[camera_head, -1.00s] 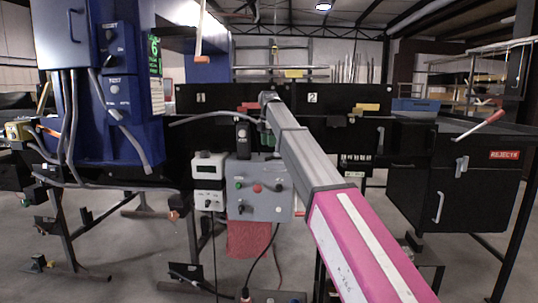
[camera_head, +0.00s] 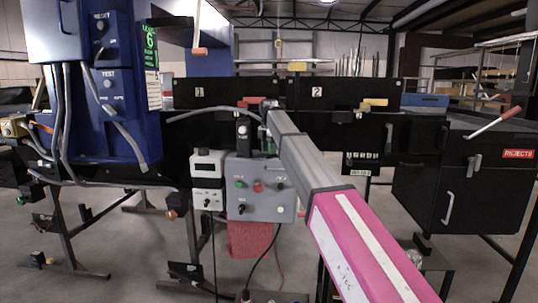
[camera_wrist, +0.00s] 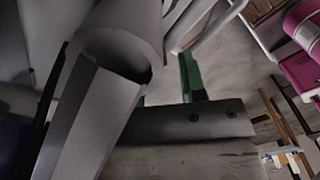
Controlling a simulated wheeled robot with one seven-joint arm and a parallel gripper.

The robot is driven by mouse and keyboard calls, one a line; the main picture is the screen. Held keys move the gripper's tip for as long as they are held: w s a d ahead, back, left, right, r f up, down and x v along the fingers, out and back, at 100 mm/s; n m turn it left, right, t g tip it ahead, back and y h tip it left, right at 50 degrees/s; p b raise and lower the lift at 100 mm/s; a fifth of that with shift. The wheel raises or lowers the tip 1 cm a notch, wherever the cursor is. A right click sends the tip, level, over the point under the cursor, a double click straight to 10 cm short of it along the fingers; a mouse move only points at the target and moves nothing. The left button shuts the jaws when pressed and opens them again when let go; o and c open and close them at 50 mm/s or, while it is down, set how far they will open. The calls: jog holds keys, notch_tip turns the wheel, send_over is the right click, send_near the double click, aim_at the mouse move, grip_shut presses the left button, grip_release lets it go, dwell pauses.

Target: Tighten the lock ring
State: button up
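My arm reaches forward in the head view, and its far end with my gripper (camera_head: 269,105) is small and partly hidden behind my own arm links. It lies in front of the black conveyor side (camera_head: 330,128), near the grey curved tube. I cannot make out its fingers, or whether they are open or shut. The wrist view shows a grey cylinder (camera_wrist: 118,45) with a dark open end, close to the lens. I cannot clearly identify the lock ring in either view.
A blue detector cabinet (camera_head: 112,95) with cables stands at the left. A grey control box (camera_head: 262,190) hangs below the conveyor, next to a white meter box (camera_head: 207,180). A black rejects bin (camera_head: 470,190) is at the right.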

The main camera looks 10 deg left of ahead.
aim_at(271, 156)
jog(key=shift+f, duration=1.15)
grip_shut()
